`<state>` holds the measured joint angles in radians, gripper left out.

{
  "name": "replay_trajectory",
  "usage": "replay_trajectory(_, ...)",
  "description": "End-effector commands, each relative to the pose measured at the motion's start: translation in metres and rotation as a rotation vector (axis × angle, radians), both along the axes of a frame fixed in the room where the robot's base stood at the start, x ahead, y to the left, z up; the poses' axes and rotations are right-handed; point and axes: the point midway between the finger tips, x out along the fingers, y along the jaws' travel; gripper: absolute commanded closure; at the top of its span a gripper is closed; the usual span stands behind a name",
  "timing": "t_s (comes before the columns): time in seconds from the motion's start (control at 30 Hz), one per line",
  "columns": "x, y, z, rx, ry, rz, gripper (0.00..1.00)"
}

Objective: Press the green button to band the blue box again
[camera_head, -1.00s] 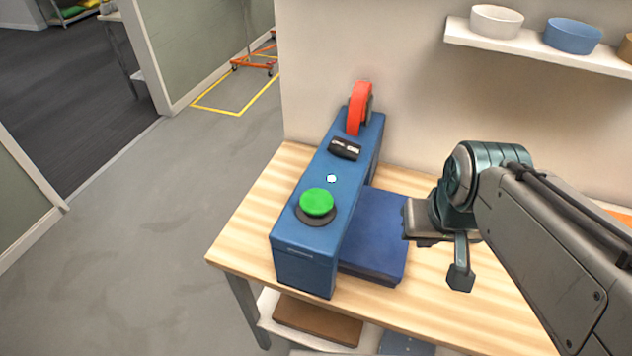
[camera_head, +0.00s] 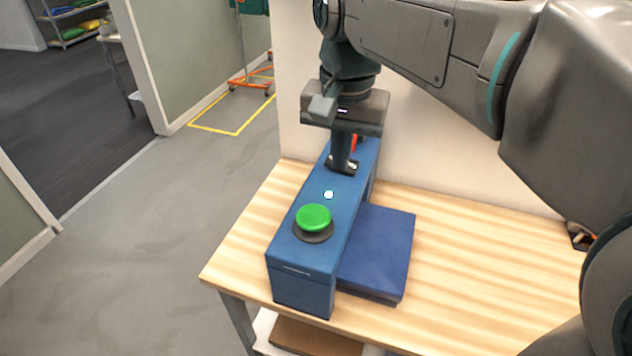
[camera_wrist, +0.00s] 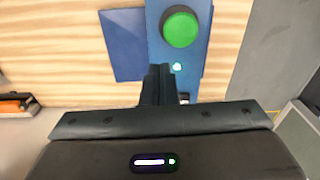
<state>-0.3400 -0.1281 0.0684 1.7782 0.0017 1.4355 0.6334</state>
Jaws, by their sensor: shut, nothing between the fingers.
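A long blue machine (camera_head: 300,255) stands on the wooden table. The green button (camera_head: 313,217) sits in a dark ring on its top, near its front end. A small lit lamp (camera_head: 328,195) lies behind the button. A flat dark-blue box (camera_head: 377,252) lies against the machine's right side. No band shows on its visible top. My gripper (camera_head: 342,167) is shut and empty, pointing down over the machine's rear part, behind the lamp. In the wrist view my fingertips (camera_wrist: 160,70) are below the lamp (camera_wrist: 177,66) and the green button (camera_wrist: 181,29), apart from the button.
The wooden table (camera_head: 480,260) is clear to the right of the box. A wall stands behind the machine. A red part (camera_head: 356,143) at the machine's rear is mostly hidden by my gripper. The grey floor (camera_head: 130,250) is open on the left.

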Motion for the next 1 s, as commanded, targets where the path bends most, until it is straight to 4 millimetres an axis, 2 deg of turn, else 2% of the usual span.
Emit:
replay_trajectory(0.03,0.003,0.012,0.003,-0.002,0.013,-0.007,1.0)
replay_trajectory(0.1,0.006,0.023,0.009,-0.006,0.028,-0.025,1.0)
replay_trajectory(0.23,0.008,0.037,0.015,-0.011,0.046,-0.046,1.0)
replay_trajectory(0.67,0.008,0.042,0.018,-0.014,0.054,-0.055,1.0)
replay_trajectory(0.87,0.008,0.042,0.005,-0.014,0.055,-0.054,1.0)
replay_trajectory(1.0,0.007,0.041,-0.019,-0.016,0.057,-0.055,1.0)
